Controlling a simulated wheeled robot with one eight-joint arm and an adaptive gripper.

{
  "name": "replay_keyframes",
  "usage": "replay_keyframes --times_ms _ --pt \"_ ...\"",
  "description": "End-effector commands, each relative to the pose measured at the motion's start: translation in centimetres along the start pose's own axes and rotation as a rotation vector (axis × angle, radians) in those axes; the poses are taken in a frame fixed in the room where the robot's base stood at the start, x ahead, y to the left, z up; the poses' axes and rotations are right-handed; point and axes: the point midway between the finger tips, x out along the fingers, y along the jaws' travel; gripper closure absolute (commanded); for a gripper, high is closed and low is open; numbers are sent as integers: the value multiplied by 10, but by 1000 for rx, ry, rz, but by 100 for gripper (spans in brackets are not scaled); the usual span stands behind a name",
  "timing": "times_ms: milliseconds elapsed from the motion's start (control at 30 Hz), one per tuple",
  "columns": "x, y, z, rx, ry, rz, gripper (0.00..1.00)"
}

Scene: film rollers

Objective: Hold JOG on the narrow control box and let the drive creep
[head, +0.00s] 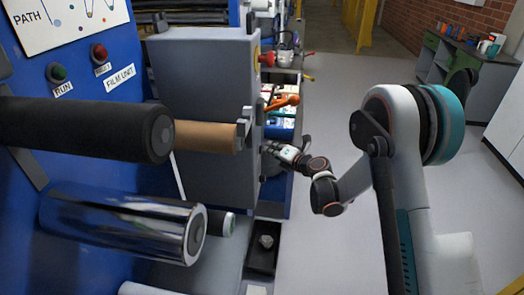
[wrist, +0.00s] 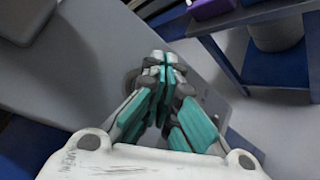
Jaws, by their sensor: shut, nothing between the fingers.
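A tall grey box (head: 200,80) stands beside the blue film unit. I cannot read a JOG label in either view, and most of that face is seen edge-on. My gripper (head: 270,148) is low beside this right face. In the wrist view my gripper (wrist: 160,62) has its teal-padded fingers together and empty, in front of a grey surface (wrist: 100,60). A round grey shape (wrist: 132,78) is partly hidden behind the fingertips. I cannot tell whether they touch it.
The blue film unit (head: 95,130) has a green RUN button (head: 57,73) and a red button (head: 99,53). Black (head: 90,126), brown (head: 205,136) and chrome (head: 120,222) rollers project from it. A black tray (head: 262,262) lies below. Floor (head: 325,110) at the right is clear.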

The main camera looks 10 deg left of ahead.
Motion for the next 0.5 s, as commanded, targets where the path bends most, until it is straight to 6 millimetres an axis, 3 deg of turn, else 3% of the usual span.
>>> replay_keyframes --times_ms 500 --pt "4 3 -3 0 0 0 100"
